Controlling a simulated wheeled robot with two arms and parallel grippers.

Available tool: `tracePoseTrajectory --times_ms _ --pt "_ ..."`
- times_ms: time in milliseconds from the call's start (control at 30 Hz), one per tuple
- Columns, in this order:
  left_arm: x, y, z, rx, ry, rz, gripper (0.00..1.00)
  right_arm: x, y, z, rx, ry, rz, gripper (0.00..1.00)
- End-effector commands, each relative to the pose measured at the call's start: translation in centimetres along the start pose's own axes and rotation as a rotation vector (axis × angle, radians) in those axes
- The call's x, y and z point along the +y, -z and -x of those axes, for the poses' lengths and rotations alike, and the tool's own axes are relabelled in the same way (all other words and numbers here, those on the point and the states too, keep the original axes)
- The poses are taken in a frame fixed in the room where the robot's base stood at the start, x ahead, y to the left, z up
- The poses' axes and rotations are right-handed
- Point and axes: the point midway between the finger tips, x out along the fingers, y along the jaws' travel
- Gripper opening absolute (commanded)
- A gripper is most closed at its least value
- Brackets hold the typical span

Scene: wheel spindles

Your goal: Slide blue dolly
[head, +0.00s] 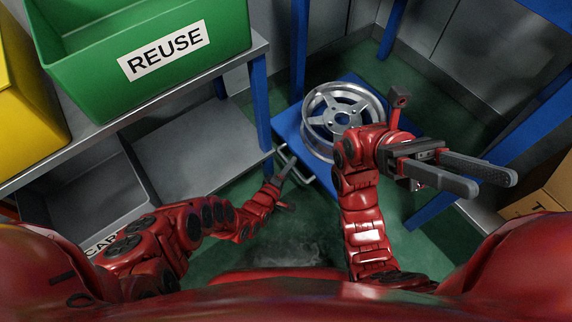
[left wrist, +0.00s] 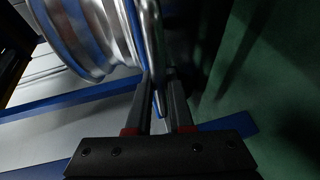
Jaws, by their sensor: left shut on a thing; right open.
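The blue dolly (head: 290,127) is a flat blue platform on the floor with a silver handle (head: 308,179) at its near left side. A silver spoked wheel (head: 318,121) lies on top of it. My left gripper (head: 289,165) is at the handle and shut on it. In the left wrist view the silver handle bar (left wrist: 150,35) runs down between my left fingers (left wrist: 159,78), with the wheel rim (left wrist: 85,40) close by. My right gripper (head: 492,177) is open and empty, in the air right of the dolly; my right arm hides part of the wheel and dolly.
A grey shelf unit with blue posts (head: 260,112) stands left of the dolly, with a green REUSE bin (head: 150,40) and a yellow bin (head: 25,100) on top. Blue posts (head: 393,28) rise behind and right. A cardboard box (head: 553,200) is at right. Green floor (head: 235,180) shows in front.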

Motion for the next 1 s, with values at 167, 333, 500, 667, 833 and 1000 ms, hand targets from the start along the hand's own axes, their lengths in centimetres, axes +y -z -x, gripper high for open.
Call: tracePoseTrajectory --times_ms 167,333,500,667,833,1000 --pt "-0.06 -0.25 -0.04 -0.002 0.002 0.001 0.00 0.08 0.15 -0.21 0.014 -0.007 -0.002 0.50" --pt "-0.05 -0.26 -0.05 -0.002 0.002 0.001 0.00 0.10 0.16 -0.23 0.015 -0.008 -0.002 0.50" --pt "-0.05 -0.26 -0.05 -0.002 0.002 0.001 0.00 0.10 0.15 -0.23 0.015 -0.008 -0.002 0.50" --pt "-0.02 -0.23 -0.06 -0.001 0.001 0.001 0.47 0.10 0.14 -0.22 0.015 -0.008 -0.002 0.50" --pt "0.01 -0.18 -0.07 -0.001 0.001 0.000 0.50 0.10 0.14 -0.23 0.015 -0.008 -0.002 0.50" --pt "0.04 -0.16 0.02 -0.001 0.001 0.000 0.50 0.04 0.01 -0.12 0.006 -0.004 -0.001 0.50"
